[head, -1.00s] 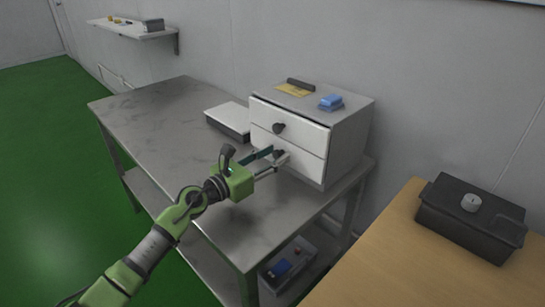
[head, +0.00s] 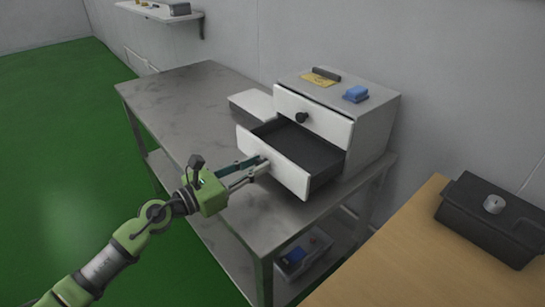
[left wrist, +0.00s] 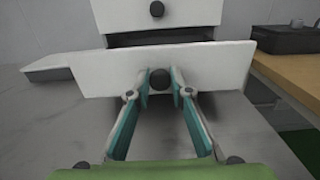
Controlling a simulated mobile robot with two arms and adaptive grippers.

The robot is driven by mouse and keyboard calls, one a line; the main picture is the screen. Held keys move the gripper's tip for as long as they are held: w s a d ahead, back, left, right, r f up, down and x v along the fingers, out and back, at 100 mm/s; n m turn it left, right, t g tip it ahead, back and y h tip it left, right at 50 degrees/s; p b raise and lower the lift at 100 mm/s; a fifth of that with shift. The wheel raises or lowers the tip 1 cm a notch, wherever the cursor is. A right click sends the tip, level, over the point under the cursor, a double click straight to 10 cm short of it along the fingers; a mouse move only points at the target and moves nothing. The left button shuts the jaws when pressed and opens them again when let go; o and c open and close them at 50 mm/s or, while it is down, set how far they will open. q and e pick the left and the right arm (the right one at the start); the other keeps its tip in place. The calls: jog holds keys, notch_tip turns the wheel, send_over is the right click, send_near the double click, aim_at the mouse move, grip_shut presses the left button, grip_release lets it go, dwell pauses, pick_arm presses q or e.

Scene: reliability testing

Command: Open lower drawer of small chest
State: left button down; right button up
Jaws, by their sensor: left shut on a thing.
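The small white chest (head: 372,135) stands on the grey metal table. Its lower drawer (head: 282,168) is pulled well out, and its dark, empty-looking inside shows from above. The upper drawer (head: 313,115) with its round black knob is shut or nearly so. My left gripper (head: 262,165) is at the lower drawer's front, shut on the drawer's knob. In the left wrist view the dark round lower knob (left wrist: 159,79) sits between the two fingers, with the white drawer front right behind it. My right gripper is not in view.
A white-topped box (head: 252,103) lies on the table (head: 185,100) beside the chest. A blue item (head: 356,94) and a yellow sheet (head: 320,80) lie on the chest's top. A wooden table (head: 385,260) with a black box (head: 490,220) stands at the right.

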pick_arm(q)
jog(key=shift+s+a, duration=0.3)
jog(key=c, duration=1.8)
grip_release()
jog(key=shift+c, duration=0.2)
jog(key=v, duration=1.2)
